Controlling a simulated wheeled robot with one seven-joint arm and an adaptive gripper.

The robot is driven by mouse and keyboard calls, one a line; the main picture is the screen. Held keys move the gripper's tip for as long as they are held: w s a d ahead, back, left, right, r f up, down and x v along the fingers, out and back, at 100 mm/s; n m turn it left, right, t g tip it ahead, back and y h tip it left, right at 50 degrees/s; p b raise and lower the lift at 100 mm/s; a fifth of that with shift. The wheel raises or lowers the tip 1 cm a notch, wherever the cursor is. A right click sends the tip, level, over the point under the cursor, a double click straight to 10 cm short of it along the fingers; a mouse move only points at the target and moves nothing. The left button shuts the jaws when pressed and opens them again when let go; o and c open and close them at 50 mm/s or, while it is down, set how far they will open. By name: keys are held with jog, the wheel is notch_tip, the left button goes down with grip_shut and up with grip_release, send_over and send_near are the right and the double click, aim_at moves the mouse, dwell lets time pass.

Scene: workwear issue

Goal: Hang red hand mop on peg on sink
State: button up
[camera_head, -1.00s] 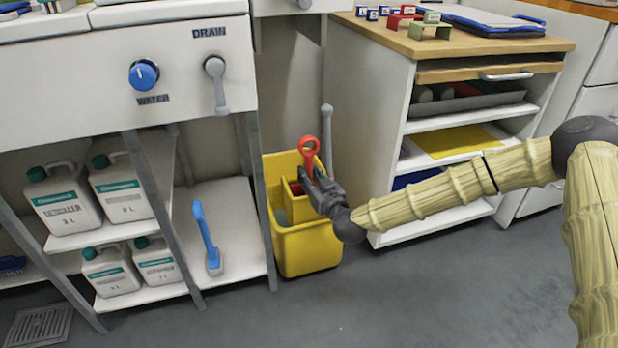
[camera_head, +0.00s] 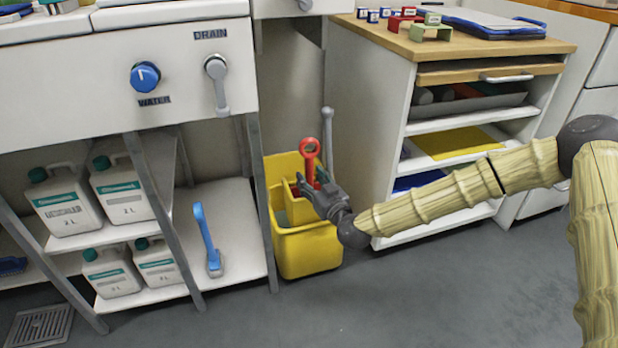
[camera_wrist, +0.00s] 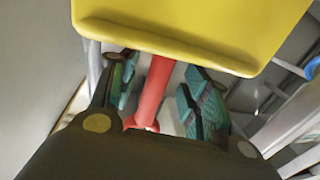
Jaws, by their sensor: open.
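The red hand mop (camera_head: 310,152) stands in the yellow mop bucket (camera_head: 308,248), its ringed handle end pointing up; its lower part is hidden by the bucket and my gripper. My gripper (camera_head: 308,188) is at the bucket's upper right, with its fingers at the red handle. In the wrist view, the red shaft (camera_wrist: 153,95) runs between the two open fingers (camera_wrist: 160,95), with gaps visible beside it. The sink unit (camera_head: 100,85) stands at the left, with a blue water knob and a grey drain lever on its front. I cannot make out a peg for certain.
A blue-handled brush (camera_head: 207,240) stands on the low shelf left of the bucket, near several white bottles (camera_head: 65,200). A wood-topped shelf cabinet (camera_head: 480,50) stands close on the right. The floor (camera_head: 420,290) in front is clear.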

jog(key=v, duration=1)
jog(key=s+d+f+m+g+h+p, duration=0.3)
jog(key=s+f+g, duration=0.6)
jog(key=s+f, duration=1.3)
jog(key=s+d+f+m+g+h+p, duration=0.1)
jog(key=s+d+f+g+h+p, duration=0.2)
jog(key=s+d, duration=0.6)
jog(key=s+d+m+g+h+p, duration=0.2)
jog(key=s+d+g, duration=0.3)
jog(key=s, duration=0.7)
notch_tip(320, 180, up, 37)
jog(key=t+p, duration=0.1)
jog(key=p, duration=3.6)
jog(key=shift+d+r, duration=0.25)
jog(key=shift+d, duration=0.05)
jog(key=shift+o, duration=0.2)
jog(key=shift+w+f, duration=0.1)
jog(key=shift+w, duration=0.05)
